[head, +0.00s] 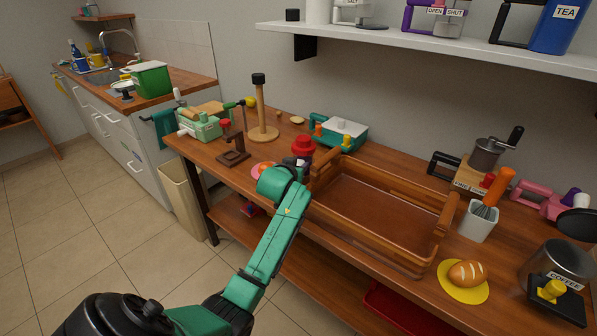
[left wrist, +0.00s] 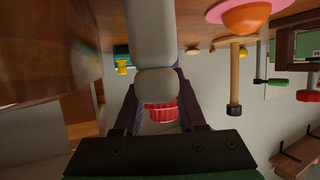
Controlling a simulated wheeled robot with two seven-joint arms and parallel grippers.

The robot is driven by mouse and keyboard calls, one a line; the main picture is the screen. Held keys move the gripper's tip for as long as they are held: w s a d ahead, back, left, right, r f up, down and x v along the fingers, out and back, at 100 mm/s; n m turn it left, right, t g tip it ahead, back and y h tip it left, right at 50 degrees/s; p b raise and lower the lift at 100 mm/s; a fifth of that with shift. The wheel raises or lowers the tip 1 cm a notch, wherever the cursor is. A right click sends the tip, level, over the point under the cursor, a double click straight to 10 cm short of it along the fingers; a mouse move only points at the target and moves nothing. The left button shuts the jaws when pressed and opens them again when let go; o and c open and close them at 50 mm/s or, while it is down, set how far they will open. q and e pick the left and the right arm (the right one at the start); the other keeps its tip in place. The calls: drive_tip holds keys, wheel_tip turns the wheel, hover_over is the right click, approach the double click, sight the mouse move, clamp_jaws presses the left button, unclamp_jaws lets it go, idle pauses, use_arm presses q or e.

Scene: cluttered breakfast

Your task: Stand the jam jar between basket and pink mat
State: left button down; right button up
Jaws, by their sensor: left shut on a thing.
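The jam jar shows its red lid (head: 303,145) in the head view, just beyond my left gripper. The lid also shows between the fingers in the left wrist view (left wrist: 161,111). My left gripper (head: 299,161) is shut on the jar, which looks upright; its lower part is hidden. The wooden basket (head: 385,208) is just right of the gripper. The pink mat (head: 256,173) is to the left, partly behind my arm, with an orange bowl (left wrist: 247,20) on it. I cannot tell whether the jar touches the table. My right gripper is out of view.
A wooden post stand (head: 261,108) and a brown stand (head: 232,150) stand left of the jar. A teal and white appliance (head: 340,134) is behind it. A pale grey rounded shape (left wrist: 154,45) blocks part of the left wrist view. A shelf (head: 430,42) hangs above.

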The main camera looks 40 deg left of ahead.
use_arm(q)
drive_tip(key=shift+f, duration=1)
drive_tip(key=shift+c, duration=2.4)
unclamp_jaws()
drive_tip(key=shift+f, duration=0.15)
drive_tip(key=shift+r, duration=0.2)
drive_tip(key=v, duration=1.2)
